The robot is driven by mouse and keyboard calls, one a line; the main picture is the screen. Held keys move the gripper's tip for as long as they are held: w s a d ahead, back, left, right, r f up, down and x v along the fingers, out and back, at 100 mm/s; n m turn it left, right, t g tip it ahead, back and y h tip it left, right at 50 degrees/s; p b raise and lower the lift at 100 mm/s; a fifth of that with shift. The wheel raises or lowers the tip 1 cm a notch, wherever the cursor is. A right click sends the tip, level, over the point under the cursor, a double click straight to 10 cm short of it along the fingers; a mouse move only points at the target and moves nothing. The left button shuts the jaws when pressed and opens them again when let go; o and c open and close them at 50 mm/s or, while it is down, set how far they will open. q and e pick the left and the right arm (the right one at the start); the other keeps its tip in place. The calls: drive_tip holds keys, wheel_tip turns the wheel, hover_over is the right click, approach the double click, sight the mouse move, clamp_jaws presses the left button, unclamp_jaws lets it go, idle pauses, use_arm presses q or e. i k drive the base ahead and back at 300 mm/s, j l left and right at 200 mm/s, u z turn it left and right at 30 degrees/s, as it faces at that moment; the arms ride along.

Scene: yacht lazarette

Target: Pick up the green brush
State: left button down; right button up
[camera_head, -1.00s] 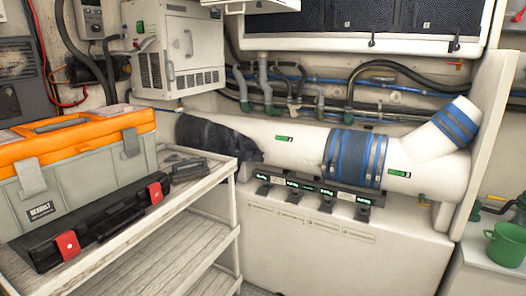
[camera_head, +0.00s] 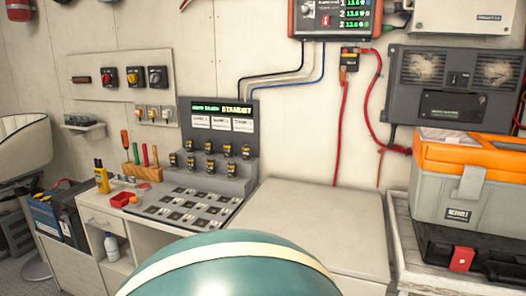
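I see no green brush that I can make out in the head view. A thin green-handled tool (camera_head: 145,155) stands in a wooden block (camera_head: 144,173) between similar tools with red handles; it is too small to tell what kind of tool it is. Neither of my grippers is in view.
A large teal rounded thing with a cream stripe (camera_head: 230,270) fills the bottom foreground. A control console (camera_head: 215,170) stands on the left counter, near a small red tray (camera_head: 122,200). The white top (camera_head: 310,220) beside it is clear. An orange-lidded toolbox (camera_head: 470,165) is at right.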

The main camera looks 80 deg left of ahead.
sight(134, 145)
drive_tip(key=k+j+u, duration=0.1)
drive_tip(key=u, duration=1.45)
drive_tip(key=j+u, duration=0.35)
drive_tip(key=i+j+u, duration=0.15)
drive_tip(key=j+u, duration=0.2)
drive_tip(key=i+j+u, duration=0.1)
drive_tip(key=u, duration=0.25)
drive_tip(key=i+j+u, duration=0.1)
drive_tip(key=i+j, duration=0.15)
drive_tip(key=j, duration=0.2)
drive_tip(key=i+j+u, duration=0.1)
drive_tip(key=i+j, duration=0.15)
drive_tip(key=j, duration=0.2)
drive_tip(key=i+j+u, duration=0.1)
drive_tip(key=i+j, duration=0.15)
drive_tip(key=j, duration=0.2)
drive_tip(key=z, duration=1.8)
drive_tip(key=u, duration=1.85)
